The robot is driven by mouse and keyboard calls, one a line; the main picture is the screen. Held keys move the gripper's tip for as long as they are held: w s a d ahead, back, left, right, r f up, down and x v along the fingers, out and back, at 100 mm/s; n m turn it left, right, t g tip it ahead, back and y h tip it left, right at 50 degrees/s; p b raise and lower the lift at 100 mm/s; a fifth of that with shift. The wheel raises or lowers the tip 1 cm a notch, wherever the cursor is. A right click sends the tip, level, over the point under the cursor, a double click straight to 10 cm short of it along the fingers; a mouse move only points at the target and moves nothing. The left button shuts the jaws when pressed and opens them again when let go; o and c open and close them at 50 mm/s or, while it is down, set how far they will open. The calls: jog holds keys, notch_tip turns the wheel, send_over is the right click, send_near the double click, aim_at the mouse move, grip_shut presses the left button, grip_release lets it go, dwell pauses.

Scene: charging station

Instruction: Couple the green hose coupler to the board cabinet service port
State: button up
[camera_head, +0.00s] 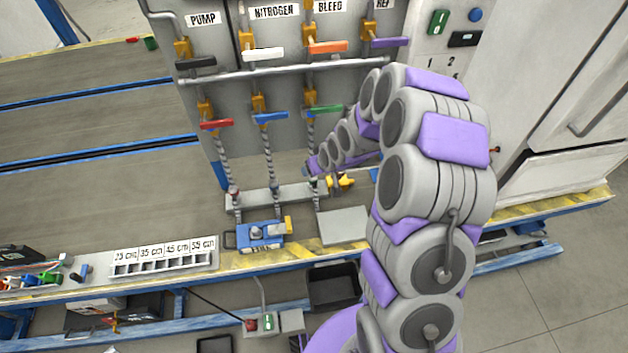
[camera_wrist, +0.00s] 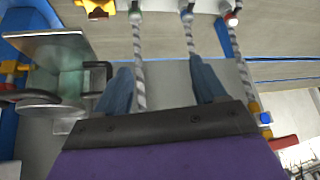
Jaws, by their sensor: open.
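Three striped hoses hang from the cabinet's lower valves to a rack rail. The hose under the green handle ends in a dark coupler (camera_head: 314,183) at the rail; its green colour is hard to make out. In the wrist view this coupler (camera_wrist: 135,12) is at the top, with its hose running down between my fingers. My gripper (camera_head: 318,163) is open beside that hose, above the rail; its blue-grey fingers (camera_wrist: 162,88) hold nothing. At left in the wrist view is a greenish cylindrical fitting (camera_wrist: 62,82) with metal flanges; I cannot tell whether it is the service port.
The other hose ends, blue-white (camera_wrist: 187,14) and red (camera_wrist: 231,17), stand close by on the rail (camera_head: 265,196). A yellow fitting (camera_head: 342,181) sits at the rail's right. A blue device (camera_head: 260,234) lies in front. The bench's left is mostly clear.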

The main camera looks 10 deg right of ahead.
jog(key=w+d+f+t+y+p, duration=0.15)
jog(key=w+f+t, duration=0.3)
jog(key=f, duration=0.85)
jog(key=t+b, duration=0.1)
jog(key=t, duration=0.2)
send_near(315, 182)
jog(key=x, duration=0.5)
jog(key=shift+w+a+f, duration=0.1)
jog(key=shift+w+f, duration=0.05)
jog(key=shift+w, duration=0.15)
jog(key=shift+w+f+g+b, duration=0.25)
jog(key=shift+w+b, duration=0.1)
jog(key=shift+w, duration=0.25)
jog(key=b+x, duration=0.1)
jog(key=x, duration=0.3)
jog(key=shift+b, duration=0.4)
jog(key=shift+w+a, duration=0.3)
jog(key=shift+w, duration=0.2)
jog(key=shift+d, duration=0.1)
jog(key=shift+c, duration=0.3)
